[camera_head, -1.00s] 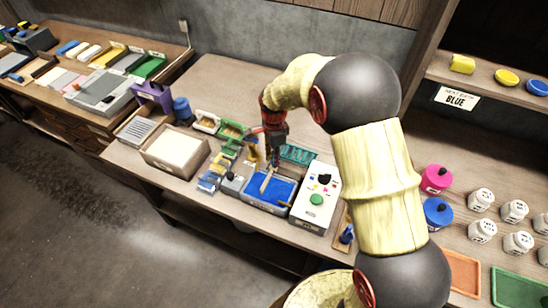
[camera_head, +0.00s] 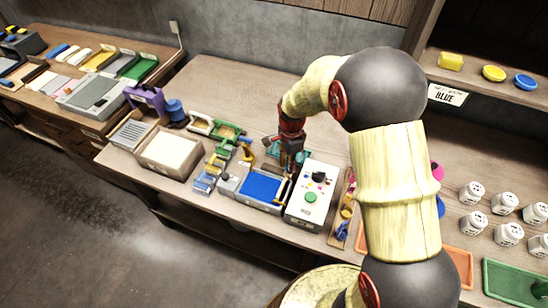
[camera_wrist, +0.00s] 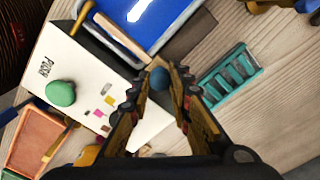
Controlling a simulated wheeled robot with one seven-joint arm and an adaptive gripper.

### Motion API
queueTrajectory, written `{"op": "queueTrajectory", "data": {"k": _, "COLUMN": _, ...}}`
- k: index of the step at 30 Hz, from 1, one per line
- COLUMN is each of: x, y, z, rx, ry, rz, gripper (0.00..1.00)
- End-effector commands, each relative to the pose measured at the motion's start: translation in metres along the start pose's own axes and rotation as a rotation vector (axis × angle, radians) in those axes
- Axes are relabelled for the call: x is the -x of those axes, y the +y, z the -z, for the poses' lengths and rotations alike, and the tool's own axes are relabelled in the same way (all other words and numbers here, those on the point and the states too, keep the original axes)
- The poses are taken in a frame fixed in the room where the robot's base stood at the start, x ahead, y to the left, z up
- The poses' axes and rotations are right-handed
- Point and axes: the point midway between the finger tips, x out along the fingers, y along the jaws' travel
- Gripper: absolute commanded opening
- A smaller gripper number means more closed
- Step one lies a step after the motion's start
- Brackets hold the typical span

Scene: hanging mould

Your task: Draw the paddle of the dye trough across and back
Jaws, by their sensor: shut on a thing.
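The dye trough (camera_head: 261,203) is a grey tray filled with blue, in front of my arm, left of the white control box. Its blue surface (camera_wrist: 150,18) shows at the top of the wrist view. The paddle (camera_head: 284,189), a pale bar, lies at the trough's right side, near the white box; it also shows in the wrist view (camera_wrist: 120,38). My gripper (camera_head: 291,168) is over the trough's back right corner. In the wrist view its fingers (camera_wrist: 158,82) are closed around a small blue knob (camera_wrist: 160,78), which seems to be the paddle's grip. The fingers partly hide the join.
The white box (camera_head: 314,196) with a green button and black dial stands close on the right. A teal rack (camera_wrist: 228,76) lies beside my gripper. A cream-filled tray (camera_head: 170,152) stands farther left. The bench behind is clear.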

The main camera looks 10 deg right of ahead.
Motion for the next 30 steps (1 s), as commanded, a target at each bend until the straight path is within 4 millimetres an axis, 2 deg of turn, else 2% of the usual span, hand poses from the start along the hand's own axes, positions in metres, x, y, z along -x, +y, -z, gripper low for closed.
{"op": "queueTrajectory", "data": {"k": 3, "x": 0.0022, "y": 0.0082, "z": 0.0103, "rx": -0.002, "ry": 0.001, "rz": 0.006, "gripper": 0.0}}
{"op": "queueTrajectory", "data": {"k": 13, "x": 0.0011, "y": 0.0109, "z": 0.0124, "rx": 0.001, "ry": 0.002, "rz": 0.003, "gripper": 0.0}}
{"op": "queueTrajectory", "data": {"k": 14, "x": 0.001, "y": 0.011, "z": 0.0125, "rx": 0.001, "ry": 0.002, "rz": 0.003, "gripper": 0.22}}
{"op": "queueTrajectory", "data": {"k": 15, "x": 0.0009, "y": 0.0111, "z": 0.0124, "rx": 0.001, "ry": 0.002, "rz": 0.002, "gripper": 0.24}}
{"op": "queueTrajectory", "data": {"k": 23, "x": 0.0006, "y": 0.0109, "z": 0.0114, "rx": 0.0, "ry": 0.001, "rz": 0.002, "gripper": 0.39}}
{"op": "queueTrajectory", "data": {"k": 30, "x": 0.0005, "y": 0.0107, "z": 0.011, "rx": 0.0, "ry": 0.0, "rz": 0.003, "gripper": 0.39}}
